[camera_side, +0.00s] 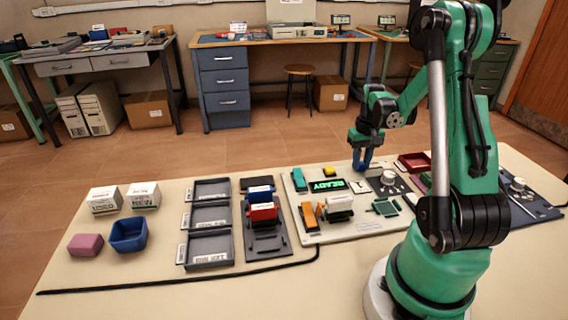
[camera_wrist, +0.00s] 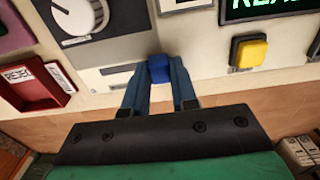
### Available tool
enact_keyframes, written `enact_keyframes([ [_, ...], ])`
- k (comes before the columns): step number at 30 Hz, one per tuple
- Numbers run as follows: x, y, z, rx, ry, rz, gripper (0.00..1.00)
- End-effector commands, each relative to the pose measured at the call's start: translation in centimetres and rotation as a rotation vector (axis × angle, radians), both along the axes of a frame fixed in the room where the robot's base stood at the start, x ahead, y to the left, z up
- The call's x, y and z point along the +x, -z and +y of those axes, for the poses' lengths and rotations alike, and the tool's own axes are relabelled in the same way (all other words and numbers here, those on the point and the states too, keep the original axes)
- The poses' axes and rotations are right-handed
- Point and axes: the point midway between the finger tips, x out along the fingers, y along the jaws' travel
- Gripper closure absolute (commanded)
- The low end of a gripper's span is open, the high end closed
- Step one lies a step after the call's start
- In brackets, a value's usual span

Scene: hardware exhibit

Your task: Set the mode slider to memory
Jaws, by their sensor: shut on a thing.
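The mode slider's blue knob (camera_wrist: 158,68) shows in the wrist view between the two fingertips of my gripper (camera_wrist: 158,80). My gripper is shut on the knob, with a finger on each side. A dark slot (camera_wrist: 117,70) runs off to the left of the knob, and the knob sits at its right end in that view. In the side view my gripper (camera_side: 363,166) points down at the far edge of the white control panel (camera_side: 310,232). The knob cannot be made out there, and the slider's label wording is not readable.
A green READY display (camera_side: 327,185) and a yellow button (camera_wrist: 248,51) are close by. A dial (camera_wrist: 78,14) and a red REJECT tray (camera_wrist: 35,84) lie on the slot's side. Grey trays (camera_side: 210,250) stand left of the panel.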

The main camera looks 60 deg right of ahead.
Motion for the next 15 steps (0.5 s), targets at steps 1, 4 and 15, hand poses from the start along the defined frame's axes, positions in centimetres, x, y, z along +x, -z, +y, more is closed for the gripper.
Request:
enact_keyframes([
  [1, 0.35, -0.03, 0.30, 0.005, -0.003, -0.006, 1.00],
  [4, 0.37, -0.03, 0.33, 0.006, -0.002, -0.008, 1.00],
  [15, 0.32, -0.01, 0.30, 0.006, -0.002, -0.007, 0.45],
])
